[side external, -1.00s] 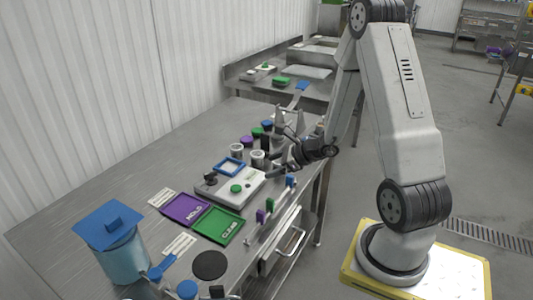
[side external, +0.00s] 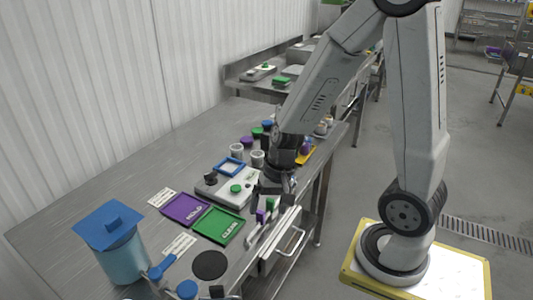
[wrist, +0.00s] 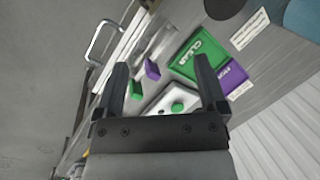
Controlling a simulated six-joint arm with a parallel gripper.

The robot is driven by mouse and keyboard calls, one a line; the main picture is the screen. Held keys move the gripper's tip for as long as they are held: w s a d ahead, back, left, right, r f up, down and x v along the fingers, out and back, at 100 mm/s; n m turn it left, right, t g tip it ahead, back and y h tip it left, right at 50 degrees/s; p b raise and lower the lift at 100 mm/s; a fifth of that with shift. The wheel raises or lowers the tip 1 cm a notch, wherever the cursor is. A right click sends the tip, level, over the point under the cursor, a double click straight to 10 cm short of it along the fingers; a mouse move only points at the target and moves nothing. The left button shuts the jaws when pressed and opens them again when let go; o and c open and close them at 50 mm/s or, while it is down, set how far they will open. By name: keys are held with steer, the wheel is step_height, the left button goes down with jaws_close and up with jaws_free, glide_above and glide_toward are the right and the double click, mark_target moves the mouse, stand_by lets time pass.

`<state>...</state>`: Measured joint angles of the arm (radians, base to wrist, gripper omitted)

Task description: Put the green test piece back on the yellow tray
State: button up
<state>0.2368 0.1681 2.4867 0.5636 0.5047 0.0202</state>
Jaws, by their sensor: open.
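A small green piece (side external: 270,203) stands at the front edge of the table beside a purple piece (side external: 261,216). In the wrist view the green piece (wrist: 136,90) and the purple piece (wrist: 152,69) show toward the left finger. My gripper (wrist: 162,78) is open, points down above the table and has nothing between its fingers. In the side view its fingers partly blend with the white device behind. The yellow tray (side external: 309,155) lies at the right table edge, partly hidden behind my wrist, with a purple item on it.
A white device (side external: 222,193) with a green button (side external: 236,188) stands left of my gripper. The green CLEAR tray (side external: 217,224) and purple HOLD tray (side external: 184,207) lie further left. A metal handle (side external: 292,243) juts out below the table edge. A blue-lidded container (side external: 119,255) stands near.

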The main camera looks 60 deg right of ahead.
steer(key=r+n+h, duration=0.1)
steer(key=n, duration=0.2)
steer(key=a+n+t+h, duration=0.1)
steer(key=n, duration=0.1)
steer(key=a+r+n, duration=0.1)
steer(key=n, duration=0.2)
steer(key=shift+w+r+n+h, duration=0.15)
steer(key=shift+r+n+h, duration=0.15)
steer(key=shift+r+h, duration=0.1)
